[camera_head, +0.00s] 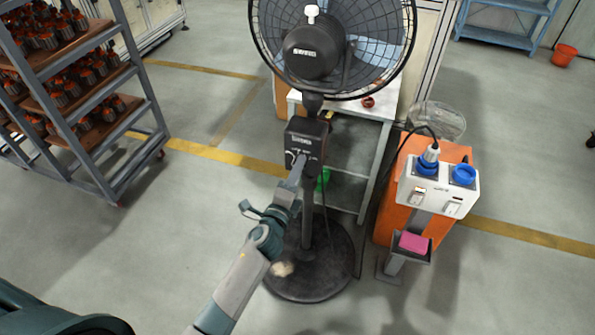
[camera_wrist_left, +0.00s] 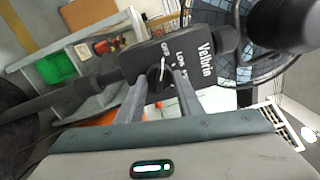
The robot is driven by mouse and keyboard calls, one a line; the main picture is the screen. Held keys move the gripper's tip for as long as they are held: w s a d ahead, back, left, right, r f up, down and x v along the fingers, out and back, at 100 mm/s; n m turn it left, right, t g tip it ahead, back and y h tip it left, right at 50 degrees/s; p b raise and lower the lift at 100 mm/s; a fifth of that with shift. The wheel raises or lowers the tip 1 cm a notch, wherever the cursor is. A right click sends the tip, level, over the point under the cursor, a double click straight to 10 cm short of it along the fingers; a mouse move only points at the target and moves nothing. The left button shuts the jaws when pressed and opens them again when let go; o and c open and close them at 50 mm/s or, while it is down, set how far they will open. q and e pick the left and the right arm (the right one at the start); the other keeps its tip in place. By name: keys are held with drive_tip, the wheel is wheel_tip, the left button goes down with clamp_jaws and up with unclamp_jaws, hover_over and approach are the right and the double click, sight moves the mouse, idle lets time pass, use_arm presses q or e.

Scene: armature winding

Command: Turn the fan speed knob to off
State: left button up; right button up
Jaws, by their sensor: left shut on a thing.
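The pedestal fan (camera_head: 312,50) stands ahead on a round black base (camera_head: 308,268). Its black control box (camera_head: 308,136) is on the pole below the head and carries the fan speed knob (camera_head: 290,157). My left gripper (camera_head: 297,168) reaches up to the front of the box. In the left wrist view the control box (camera_wrist_left: 170,60) shows the words "Off" and "Low", and the gripper's two fingers (camera_wrist_left: 160,88) are shut on the knob (camera_wrist_left: 163,70). The fingers partly hide the knob and the dial marks. My right gripper is not in view.
An orange stand with a white socket panel (camera_head: 438,187) is to the right, with a cable from its plug. A small table (camera_head: 372,135) is behind the fan. A rack of parts (camera_head: 90,95) stands at left. The floor between rack and fan is clear.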

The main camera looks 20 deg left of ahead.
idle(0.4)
use_arm(q)
drive_tip(key=o, duration=1.1)
drive_tip(key=shift+c, duration=0.2)
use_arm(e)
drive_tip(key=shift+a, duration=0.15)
use_arm(q)
drive_tip(key=s+b, duration=0.3)
drive_tip(key=s, duration=1.4)
drive_tip(key=shift+s+a, duration=0.25)
drive_tip(key=shift+a, duration=0.1)
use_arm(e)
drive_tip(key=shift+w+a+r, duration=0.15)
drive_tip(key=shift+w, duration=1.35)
